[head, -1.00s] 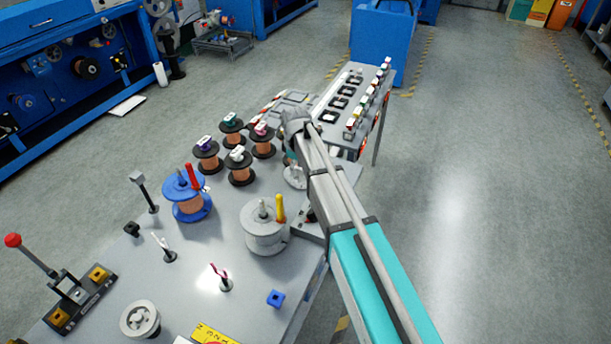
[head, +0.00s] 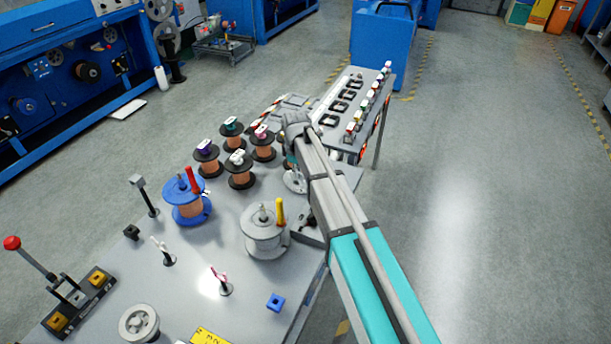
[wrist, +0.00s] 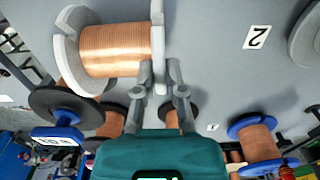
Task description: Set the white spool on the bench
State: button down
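A white spool (wrist: 112,50) wound with copper wire fills the upper left of the wrist view. Its axis runs across the picture, unlike the upright spools behind it. My gripper (wrist: 160,75) has one finger on each side of the spool's right flange and appears shut on that flange. The bench (head: 190,262) is the grey table in the head view; it also shows behind the spool in the wrist view (wrist: 215,65). In the head view my arm hides the gripper and nearly all of the held spool. I cannot tell whether the spool touches the bench.
Black-flanged copper spools with coloured caps, such as the white-capped one (head: 240,170), stand close left of my arm. A blue spool (head: 187,205) and a grey spool (head: 263,238) stand nearer. A console (head: 345,108) stands beyond.

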dwell(0.6)
jog(key=s+a+r+p, duration=0.2)
jog(key=s+r+p, duration=0.2)
jog(key=s, duration=0.2)
jog(key=s+a+r+p, duration=0.2)
jog(key=s+r+p, duration=0.2)
jog(key=s, duration=0.3)
jog(key=shift+a, duration=0.4)
dwell(0.5)
jog(key=d+r+m+p, duration=0.1)
jog(key=d+r+p, duration=0.1)
jog(key=r+p, duration=0.8)
jog(key=d+r+m+p, duration=0.1)
jog(key=d+r+p, duration=0.2)
jog(key=r+p, duration=0.7)
jog(key=shift+w+r+m, duration=0.25)
jog(key=shift+w+m, duration=0.15)
jog(key=shift+w, duration=0.05)
jog(key=shift+s+d, duration=0.1)
jog(key=shift+s, duration=0.05)
